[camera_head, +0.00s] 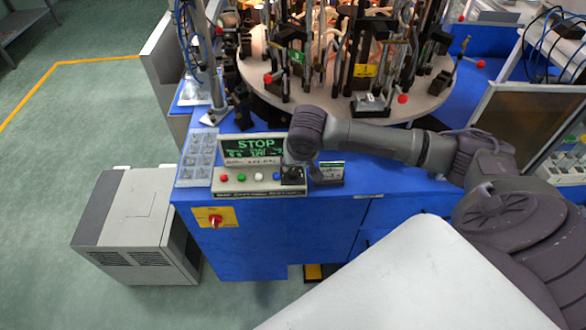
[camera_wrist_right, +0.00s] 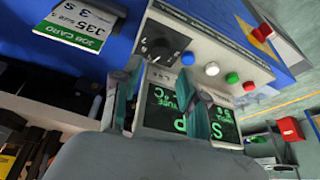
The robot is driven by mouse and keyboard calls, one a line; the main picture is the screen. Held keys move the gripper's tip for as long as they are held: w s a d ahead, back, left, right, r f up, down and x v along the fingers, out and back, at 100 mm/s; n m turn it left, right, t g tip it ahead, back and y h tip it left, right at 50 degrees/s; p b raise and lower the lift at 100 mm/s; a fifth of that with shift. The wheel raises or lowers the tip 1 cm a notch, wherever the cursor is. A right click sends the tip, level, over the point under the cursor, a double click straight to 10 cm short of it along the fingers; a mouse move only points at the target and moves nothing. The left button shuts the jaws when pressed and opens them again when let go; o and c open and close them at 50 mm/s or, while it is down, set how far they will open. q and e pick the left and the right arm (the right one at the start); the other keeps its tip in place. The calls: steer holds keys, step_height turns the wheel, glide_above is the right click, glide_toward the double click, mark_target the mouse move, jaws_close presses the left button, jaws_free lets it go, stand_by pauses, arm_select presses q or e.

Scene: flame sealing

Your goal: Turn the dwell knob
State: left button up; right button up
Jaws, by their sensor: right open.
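The control box (camera_head: 255,187) stands at the front left of the blue machine. The dwell knob appears to be the black round knob (camera_wrist_right: 158,47) on a dark square plate at the box's right end; it also shows in the head view (camera_head: 292,174). My right gripper (camera_wrist_right: 160,72) is open and empty. In the wrist view its two fingertips are spread just short of the knob, with the knob between and beyond them. I see no clear contact. In the head view my right wrist hangs over that end of the box. My left gripper is out of view.
A green-lettered display (camera_head: 250,147) reading STOP rises behind several buttons (camera_wrist_right: 211,68) beside the knob. A red switch on a yellow plate (camera_head: 215,218) is below. A crowded round table (camera_head: 330,100) lies behind.

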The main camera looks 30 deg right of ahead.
mark_target(293, 171)
steer(key=x, duration=0.6)
steer(key=shift+w+f, duration=0.1)
steer(key=shift+f, duration=0.15)
jaws_close()
